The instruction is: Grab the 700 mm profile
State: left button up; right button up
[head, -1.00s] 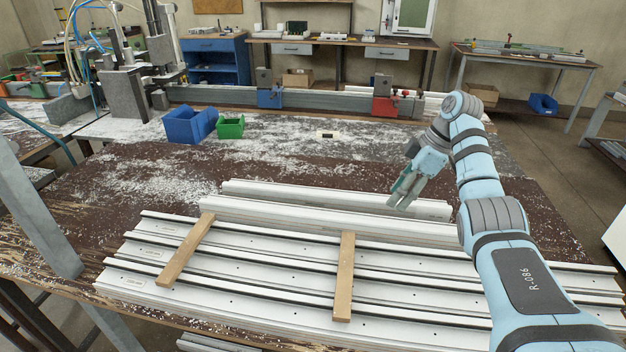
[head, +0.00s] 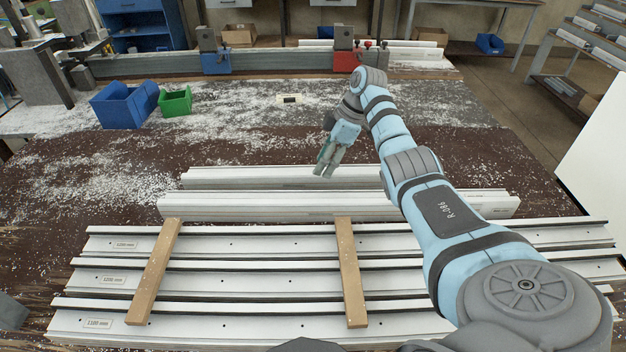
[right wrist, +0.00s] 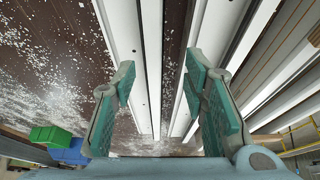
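Two loose white profiles lie behind the stacked ones on the bench. The rear, shorter one (head: 250,178) is the likely 700 mm profile, but I cannot read a length on it. The longer one (head: 270,206) lies just in front, parallel to it. My right gripper (head: 325,170) hangs near the rear profile, right of its middle, its tips overlapping it in the head view. In the right wrist view my right gripper (right wrist: 160,85) is open and empty, fingers wide apart, with white profiles (right wrist: 121,25) running lengthwise below. Contact is not visible. My left gripper is not in view.
Labelled profiles (head: 220,280), marked 1200 mm and 1100 mm, lie in front with two wooden battens (head: 350,275) across them. Blue (head: 122,107) and green (head: 175,102) bins stand behind at left. Red (head: 345,60) and blue (head: 215,62) clamps stand at the back.

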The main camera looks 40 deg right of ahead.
aim_at(313, 176)
jog(key=w+f, duration=0.1)
jog(key=w+a+f, duration=0.1)
jog(key=f, duration=0.1)
jog(key=shift+a+f+b, duration=0.15)
jog(key=shift+f+b, duration=0.1)
jog(key=shift+b, duration=0.05)
jog(key=shift+w+a+f, duration=0.1)
jog(key=shift+f, duration=0.25)
jog(key=shift+s+r, duration=0.15)
jog(key=shift+s, duration=0.05)
jog(key=shift+c, duration=1.2)
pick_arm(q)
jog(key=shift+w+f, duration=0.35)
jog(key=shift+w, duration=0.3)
pick_arm(e)
grip_shut()
jog(key=shift+w, duration=0.1)
